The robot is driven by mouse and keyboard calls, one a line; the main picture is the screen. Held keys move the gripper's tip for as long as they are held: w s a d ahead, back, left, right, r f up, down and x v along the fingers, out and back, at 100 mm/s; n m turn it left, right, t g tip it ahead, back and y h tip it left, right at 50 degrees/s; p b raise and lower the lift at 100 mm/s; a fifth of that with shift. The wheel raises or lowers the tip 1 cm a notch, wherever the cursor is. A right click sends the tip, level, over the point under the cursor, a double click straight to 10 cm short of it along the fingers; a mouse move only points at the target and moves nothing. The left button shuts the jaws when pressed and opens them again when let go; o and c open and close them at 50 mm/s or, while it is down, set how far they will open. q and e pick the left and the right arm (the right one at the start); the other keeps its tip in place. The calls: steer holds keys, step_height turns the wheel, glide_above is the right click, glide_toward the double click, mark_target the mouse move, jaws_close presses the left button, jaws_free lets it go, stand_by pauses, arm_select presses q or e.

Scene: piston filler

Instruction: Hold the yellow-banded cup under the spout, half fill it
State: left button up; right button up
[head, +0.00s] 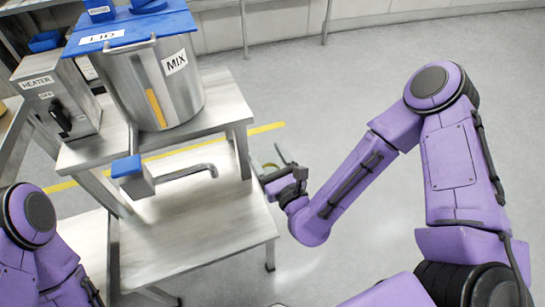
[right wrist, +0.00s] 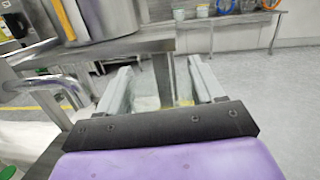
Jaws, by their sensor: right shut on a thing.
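A steel mixing vessel (head: 165,85) labelled MIX stands on the upper shelf. Its spout (head: 185,173) points right over the lower shelf, beside a blue-topped part (head: 126,166). The spout also shows at the left in the right wrist view (right wrist: 35,86). My right gripper (head: 274,166) is beyond the lower shelf's right edge, to the right of the spout and apart from it. It is shut on a pale cup (right wrist: 146,98), which shows between the fingers in the right wrist view. The cup's band and contents cannot be made out clearly. My left gripper is out of view.
A blue lid (head: 130,28) labelled LID covers the vessel's top. A heater box (head: 58,95) stands left of it. The lower shelf (head: 200,225) looks bare under the spout. Open floor (head: 330,110) with a yellow line lies right of the stand.

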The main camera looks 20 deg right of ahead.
arm_select(q)
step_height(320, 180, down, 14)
steer(key=b, duration=1.1)
arm_select(e)
steer(key=s+a+f+n+g+y, duration=0.1)
steer(key=s+a+f+n+y, duration=0.15)
steer(key=s+a+f, duration=0.35)
steer(key=s+a+f+n+g+y, duration=0.1)
steer(key=s+a+f+n+y, duration=0.2)
steer(key=a, duration=0.5)
arm_select(q)
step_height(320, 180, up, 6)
steer(key=p, duration=0.6)
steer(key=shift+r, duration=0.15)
arm_select(e)
steer(key=w+m, duration=0.2)
steer(key=w, duration=1.1)
steer(key=shift+w+t, duration=0.15)
steer(key=shift+t, duration=0.15)
